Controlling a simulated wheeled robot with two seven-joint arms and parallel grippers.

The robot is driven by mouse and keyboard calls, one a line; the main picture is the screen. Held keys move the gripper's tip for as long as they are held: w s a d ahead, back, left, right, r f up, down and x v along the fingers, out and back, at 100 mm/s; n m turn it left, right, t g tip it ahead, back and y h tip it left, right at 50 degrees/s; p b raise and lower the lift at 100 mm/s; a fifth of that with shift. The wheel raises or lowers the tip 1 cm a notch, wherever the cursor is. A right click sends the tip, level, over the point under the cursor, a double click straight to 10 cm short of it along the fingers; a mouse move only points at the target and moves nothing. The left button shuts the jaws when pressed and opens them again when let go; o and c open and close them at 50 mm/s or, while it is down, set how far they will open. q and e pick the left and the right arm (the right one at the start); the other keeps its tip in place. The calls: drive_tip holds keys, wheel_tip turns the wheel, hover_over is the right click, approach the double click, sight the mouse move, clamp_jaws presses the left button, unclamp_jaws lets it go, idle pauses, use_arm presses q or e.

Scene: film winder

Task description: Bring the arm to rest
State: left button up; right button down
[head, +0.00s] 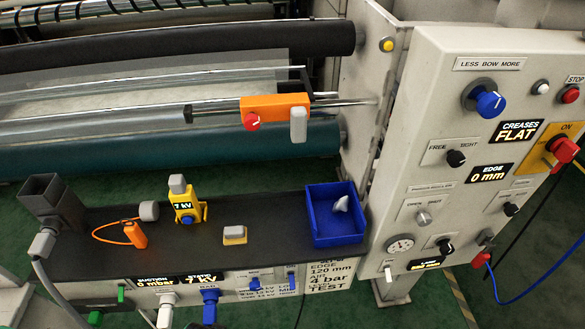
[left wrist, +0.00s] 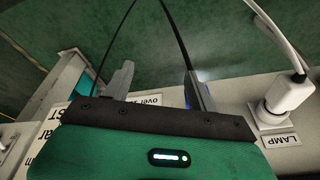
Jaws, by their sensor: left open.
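My left gripper (left wrist: 157,88) shows in the left wrist view. Its two grey fingers are well apart, with nothing held between them. The green wrist housing (left wrist: 160,150) fills the bottom of that view and hides what lies behind it. A thin dark cable runs behind the fingers. A white LAMP plug (left wrist: 286,95) with a white cable stands to the right of the fingers, apart from them. Neither of my arms shows in the head view.
The head view shows a dark shelf (head: 270,240) with a blue bin (head: 319,232), a yellow 7 kV device (head: 184,205) and an orange tethered piece (head: 134,235). Rollers lie behind it, with an orange carriage (head: 274,105) on a rod. A control panel (head: 440,110) stands at right.

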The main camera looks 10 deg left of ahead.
use_arm(q)
drive_tip(key=s+a+f+g, duration=0.1)
drive_tip(key=s+f, duration=0.3)
drive_tip(key=f, duration=0.5)
drive_tip(key=s+f, duration=0.3)
drive_tip(key=f, duration=0.6)
drive_tip(key=s+a+f, duration=0.3)
drive_tip(key=s+f, duration=0.8)
drive_tip(key=s, duration=0.3)
drive_tip(key=shift+s+f+g, duration=0.3)
drive_tip(key=shift+s+g, duration=0.1)
drive_tip(key=shift+d, duration=0.1)
